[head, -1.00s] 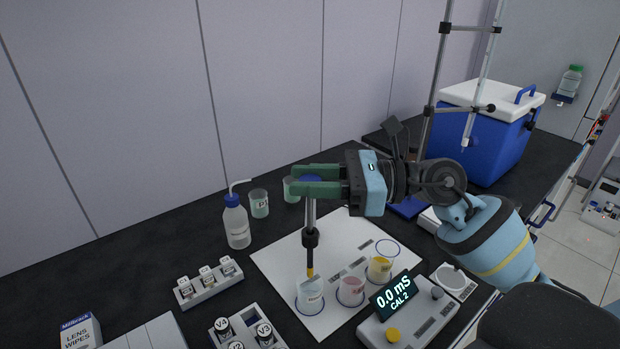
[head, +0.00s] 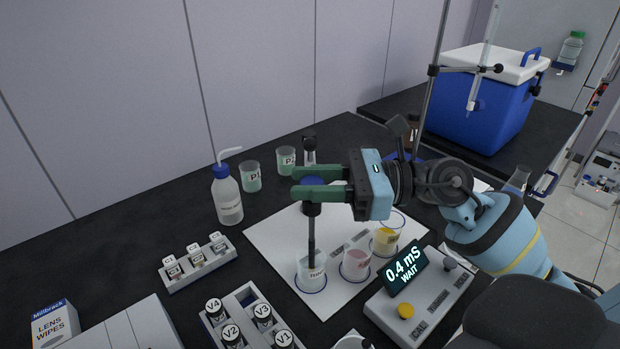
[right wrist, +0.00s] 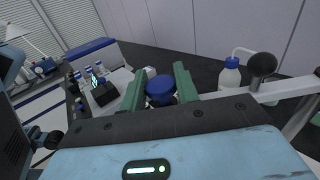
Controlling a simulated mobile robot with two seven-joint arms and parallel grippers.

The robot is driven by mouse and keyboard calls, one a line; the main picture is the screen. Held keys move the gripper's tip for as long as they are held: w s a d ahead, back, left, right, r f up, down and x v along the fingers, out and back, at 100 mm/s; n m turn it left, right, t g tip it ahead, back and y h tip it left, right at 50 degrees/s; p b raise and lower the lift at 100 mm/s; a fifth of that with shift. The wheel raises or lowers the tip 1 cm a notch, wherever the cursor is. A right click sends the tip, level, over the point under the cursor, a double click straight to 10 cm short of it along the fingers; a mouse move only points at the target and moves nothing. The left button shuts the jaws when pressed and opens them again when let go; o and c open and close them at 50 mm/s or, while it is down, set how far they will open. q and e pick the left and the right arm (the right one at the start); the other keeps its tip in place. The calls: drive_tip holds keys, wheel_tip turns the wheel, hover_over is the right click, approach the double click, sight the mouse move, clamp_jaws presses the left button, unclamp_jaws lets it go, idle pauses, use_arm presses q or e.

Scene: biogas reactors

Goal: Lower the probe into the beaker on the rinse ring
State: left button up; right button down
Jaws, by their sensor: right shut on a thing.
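The probe (head: 312,235) is a dark upright rod with a blue cap, which also shows in the right wrist view (right wrist: 160,88). My right gripper (head: 318,184), with green fingers, is shut on the probe near its top. The probe's lower end is inside the clear beaker (head: 311,273) at the left of the white mat. That beaker stands on a blue ring. Whether the tip touches the beaker's bottom is hard to see. My left gripper is not in view.
Beakers with pink (head: 356,262) and yellow liquid (head: 386,240) stand close to the right on the white mat (head: 280,231). The meter (head: 410,285) reads 0.4 mS WAIT. A wash bottle (head: 227,200), vial racks (head: 197,262) and two more beakers stand left and behind.

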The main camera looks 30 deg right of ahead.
drive_tip(key=c, duration=1.2)
unclamp_jaws()
drive_tip(key=shift+f, duration=0.35)
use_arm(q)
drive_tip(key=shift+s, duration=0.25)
use_arm(e)
drive_tip(key=shift+o, duration=0.7)
drive_tip(key=shift+r, duration=0.1)
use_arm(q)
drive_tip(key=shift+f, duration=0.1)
use_arm(e)
drive_tip(key=shift+s+d, duration=0.15)
drive_tip(key=shift+d, duration=0.2)
use_arm(q)
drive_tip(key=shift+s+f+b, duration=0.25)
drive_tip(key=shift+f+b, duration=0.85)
drive_tip(key=shift+b, duration=0.15)
use_arm(e)
drive_tip(key=v, duration=0.7)
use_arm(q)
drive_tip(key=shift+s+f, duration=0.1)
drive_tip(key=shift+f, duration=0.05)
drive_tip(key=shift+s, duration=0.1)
